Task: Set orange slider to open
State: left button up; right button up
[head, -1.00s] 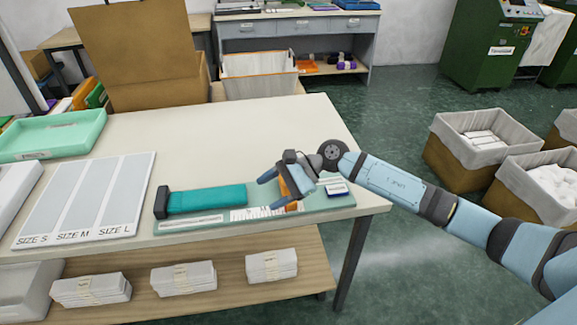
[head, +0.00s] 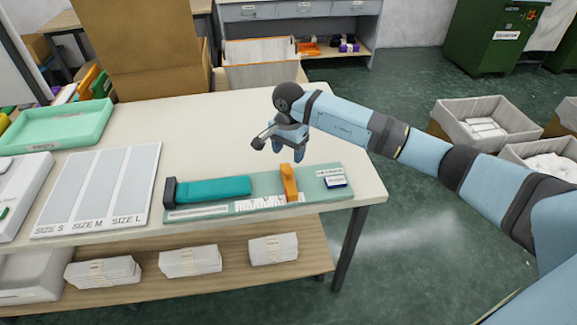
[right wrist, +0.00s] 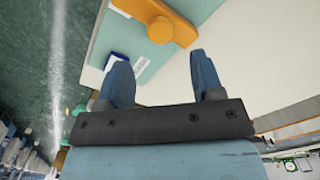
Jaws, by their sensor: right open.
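The orange slider (head: 289,182) stands upright on a pale green board (head: 322,182) at the front right of the white table. A white scale strip with markings runs along the board's front edge beside the slider. A teal block with a dark end (head: 213,189) lies on the left part of the same board. My right gripper (head: 290,152) is open and empty, above and behind the slider, apart from it. In the right wrist view the orange slider (right wrist: 160,30) shows beyond the two open fingers (right wrist: 155,80). My left gripper is not in view.
A size board (head: 97,190) marked S, M, L lies left of the green board. A mint tray (head: 55,125) sits at the back left. A small blue-and-white item (head: 335,182) is on the board's right end. The table behind the board is mostly clear.

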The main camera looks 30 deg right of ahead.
aim_at(289, 170)
notch_tip(289, 170, down, 6)
jog(key=shift+r+p, duration=0.1)
jog(key=shift+p, duration=0.2)
jog(key=shift+f, duration=0.55)
grip_shut()
jog(key=d, duration=0.2)
jog(key=s+d, duration=0.1)
jog(key=d, duration=0.1)
jog(key=shift+s+d+b, duration=0.15)
jog(key=shift+d+b, duration=0.15)
jog(key=shift+b, duration=0.1)
